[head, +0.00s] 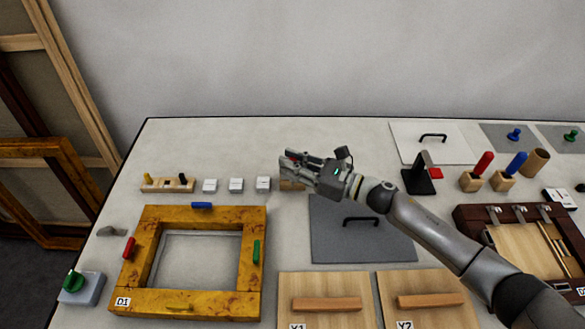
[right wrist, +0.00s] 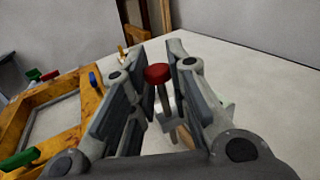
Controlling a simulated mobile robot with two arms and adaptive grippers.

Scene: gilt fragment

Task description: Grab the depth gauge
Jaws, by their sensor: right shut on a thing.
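The depth gauge has a red round cap, a thin metal stem and a grey crosspiece; in the right wrist view the gauge (right wrist: 157,73) stands between my two fingers. My right gripper (head: 288,160) is shut on it, above the back middle of the table. It also shows in the right wrist view (right wrist: 160,85), a finger on each side of the gauge. In the head view the fingers hide most of the gauge, with only a bit of red showing. A small wooden block (head: 291,186) is just below the gripper, partly hidden. My left gripper is out of view.
White blocks (head: 236,185) and a wooden rack (head: 167,185) stand left of my gripper. A yellow frame (head: 134,260) lies at front left. A grey panel with a black handle (head: 335,240) lies under my forearm. A black stand (head: 416,182) is to the right. The back left is clear.

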